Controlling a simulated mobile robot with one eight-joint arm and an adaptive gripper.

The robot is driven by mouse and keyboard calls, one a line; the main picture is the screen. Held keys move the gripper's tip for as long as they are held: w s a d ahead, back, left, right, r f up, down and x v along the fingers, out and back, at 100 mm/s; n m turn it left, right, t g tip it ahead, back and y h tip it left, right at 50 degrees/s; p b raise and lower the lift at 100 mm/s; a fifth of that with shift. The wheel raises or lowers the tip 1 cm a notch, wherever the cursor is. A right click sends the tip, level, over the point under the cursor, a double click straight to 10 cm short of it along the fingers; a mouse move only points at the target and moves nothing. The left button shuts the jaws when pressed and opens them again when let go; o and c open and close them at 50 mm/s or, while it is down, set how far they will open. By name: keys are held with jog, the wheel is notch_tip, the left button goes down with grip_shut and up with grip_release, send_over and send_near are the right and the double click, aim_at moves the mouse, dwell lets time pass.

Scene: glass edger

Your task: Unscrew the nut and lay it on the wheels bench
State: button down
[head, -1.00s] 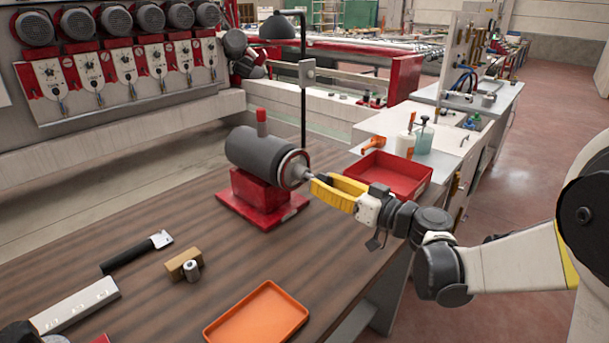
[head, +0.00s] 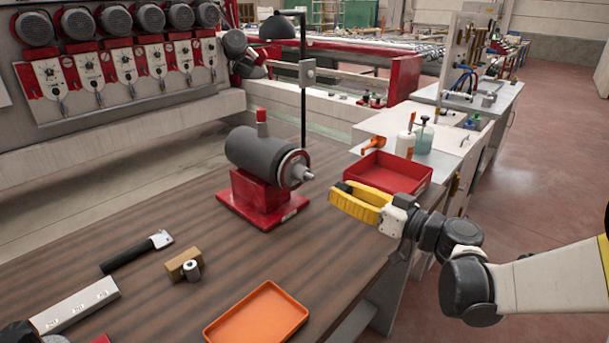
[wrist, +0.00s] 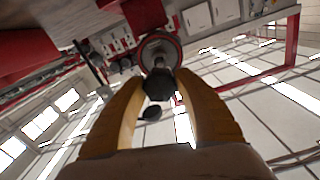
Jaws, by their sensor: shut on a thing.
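My gripper (head: 350,190) is yellow and is shut on a dark nut, which shows between the fingertips in the wrist view (wrist: 158,83). In the head view the fingers hide most of the nut. The grey motor spindle (head: 302,173) on its red base (head: 262,200) is to the left of my gripper, with a clear gap between them. Its round flange also shows behind the nut in the wrist view (wrist: 150,46). The spindle's tapered end is bare. The brown wooden bench (head: 150,225) carries the motor; no label shows which bench is the wheels bench.
An orange tray (head: 257,312), a wooden block (head: 178,263) with a metal cylinder and a black-handled tool (head: 125,260) lie on the brown bench. Its middle is clear.

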jog(key=v, duration=0.6)
jog(key=shift+s, duration=0.1)
dwell(0.6)
